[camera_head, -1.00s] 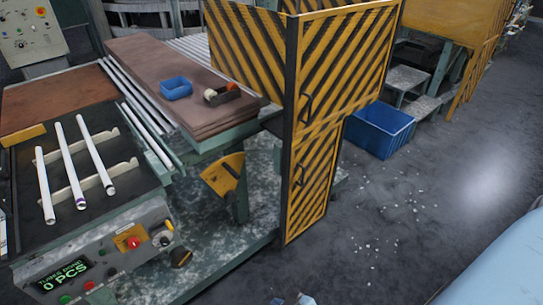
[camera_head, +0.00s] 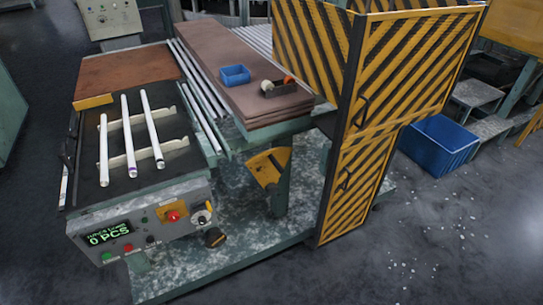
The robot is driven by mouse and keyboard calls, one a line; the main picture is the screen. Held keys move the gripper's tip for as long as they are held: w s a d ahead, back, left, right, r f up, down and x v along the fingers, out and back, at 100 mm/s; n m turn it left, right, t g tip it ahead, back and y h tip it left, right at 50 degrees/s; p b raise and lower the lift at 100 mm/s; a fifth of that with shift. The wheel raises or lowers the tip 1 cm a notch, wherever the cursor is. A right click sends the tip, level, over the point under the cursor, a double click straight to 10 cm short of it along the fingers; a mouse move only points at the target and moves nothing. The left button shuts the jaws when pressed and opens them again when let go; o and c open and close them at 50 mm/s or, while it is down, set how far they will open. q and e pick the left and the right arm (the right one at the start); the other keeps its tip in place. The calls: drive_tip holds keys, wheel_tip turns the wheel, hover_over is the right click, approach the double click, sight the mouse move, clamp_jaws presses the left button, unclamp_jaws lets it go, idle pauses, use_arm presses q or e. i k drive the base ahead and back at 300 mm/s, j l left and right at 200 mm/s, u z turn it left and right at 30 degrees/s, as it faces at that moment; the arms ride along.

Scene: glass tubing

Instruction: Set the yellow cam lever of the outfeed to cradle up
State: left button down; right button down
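No part clearly reads as the yellow cam lever. A yellow quarter-round piece (camera_head: 268,168) sits under the brown bench, beside a green leg. A yellow strip (camera_head: 93,101) lies along the far left edge of the dark outfeed bed (camera_head: 82,178). A thin dark lever-like part (camera_head: 66,165) stands on the left side of that bed, its detail too small to tell. Three white glass tubes (camera_head: 128,135) lie across two pale notched cradle rails (camera_head: 174,145). Whether the cradle is up or down I cannot tell. Neither of my grippers is in view.
The front control panel (camera_head: 150,226) has a red button on yellow and a display reading 0 PCS. A yellow-black striped guard (camera_head: 400,90) stands right of the bench. A blue crate (camera_head: 437,146) is on the floor behind it. Floor at front right is clear except for white shards.

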sight(267, 166)
drive_tip(key=i+j+u, duration=0.1)
drive_tip(key=i+u, duration=0.6)
drive_tip(key=i, duration=0.15)
